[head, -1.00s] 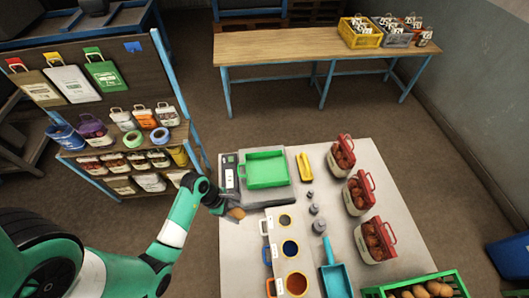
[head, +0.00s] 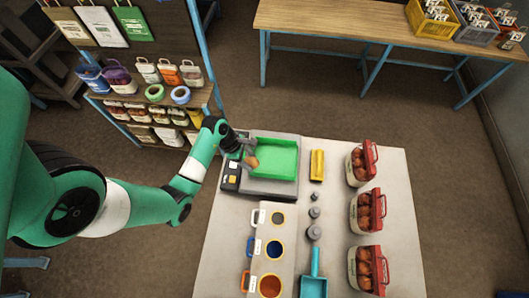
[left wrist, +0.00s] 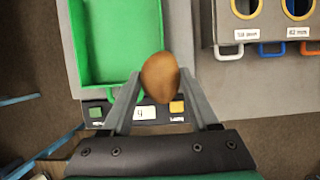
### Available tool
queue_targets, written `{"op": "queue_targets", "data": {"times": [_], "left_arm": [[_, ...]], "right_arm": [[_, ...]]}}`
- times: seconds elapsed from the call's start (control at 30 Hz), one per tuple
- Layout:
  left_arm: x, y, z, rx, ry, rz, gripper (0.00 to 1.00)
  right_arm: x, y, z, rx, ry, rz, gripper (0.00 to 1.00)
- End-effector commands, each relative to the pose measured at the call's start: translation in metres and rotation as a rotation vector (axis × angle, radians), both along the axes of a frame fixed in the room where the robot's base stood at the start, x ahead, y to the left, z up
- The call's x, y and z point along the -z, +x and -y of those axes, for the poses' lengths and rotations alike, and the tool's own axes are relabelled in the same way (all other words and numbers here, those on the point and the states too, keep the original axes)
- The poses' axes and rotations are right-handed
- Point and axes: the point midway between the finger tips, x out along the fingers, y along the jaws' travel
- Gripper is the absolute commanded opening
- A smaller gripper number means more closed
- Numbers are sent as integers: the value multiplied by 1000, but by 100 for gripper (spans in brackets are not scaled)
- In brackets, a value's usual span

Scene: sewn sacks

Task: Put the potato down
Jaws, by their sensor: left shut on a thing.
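The potato (left wrist: 160,74) is brown and sits between the two fingers of my left gripper (left wrist: 160,95), which is shut on it. In the head view the potato (head: 251,161) is at the left edge of the green tray (head: 277,173). The tray sits on the grey scale (head: 268,188); in the left wrist view the green tray (left wrist: 90,40) lies beyond and left of the potato. I cannot tell whether the potato touches the tray. My right gripper is not in view.
Sizing rings (head: 274,250) stand in front of the scale. Grey weights (head: 313,233), a yellow block (head: 317,165) and a blue scoop (head: 313,285) lie right of them. Red-topped potato sacks (head: 366,212) line the table's right side. A shelf (head: 150,95) stands at the left.

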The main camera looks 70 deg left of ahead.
Motion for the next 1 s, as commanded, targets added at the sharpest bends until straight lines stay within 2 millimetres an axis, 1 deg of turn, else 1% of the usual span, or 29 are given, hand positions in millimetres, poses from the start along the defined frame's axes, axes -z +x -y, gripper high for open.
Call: {"op": "queue_targets", "data": {"times": [0.03, 0.07, 0.1, 0.2, 0.33, 0.4, 0.57, 0.63, 0.7, 0.8, 1.0], "left_arm": [[8, 13, -8, 2, 0, 0, 0], [11, 20, -13, 2, 0, 1, 0], [21, 27, -17, 2, -1, -1, 0], [43, 41, -27, 1, 0, 0, 0], [61, 54, -36, 1, 1, 1, 0], [65, 57, -38, 1, 0, 1, 0], [67, 59, -39, 1, 1, 1, 0], [75, 62, -41, 1, 0, 0, 0], [89, 61, -40, -1, -3, -2, 0], [101, 61, -40, 0, -1, 0, 0], [100, 61, -41, 0, 0, 1, 0]], "right_arm": [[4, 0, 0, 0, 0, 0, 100], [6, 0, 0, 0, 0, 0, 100], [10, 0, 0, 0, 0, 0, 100], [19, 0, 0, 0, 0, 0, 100], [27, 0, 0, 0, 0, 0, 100], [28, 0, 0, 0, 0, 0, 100], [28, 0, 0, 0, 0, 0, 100], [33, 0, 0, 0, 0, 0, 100], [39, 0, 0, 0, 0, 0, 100], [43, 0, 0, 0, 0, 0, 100], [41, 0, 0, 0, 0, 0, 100]]}}
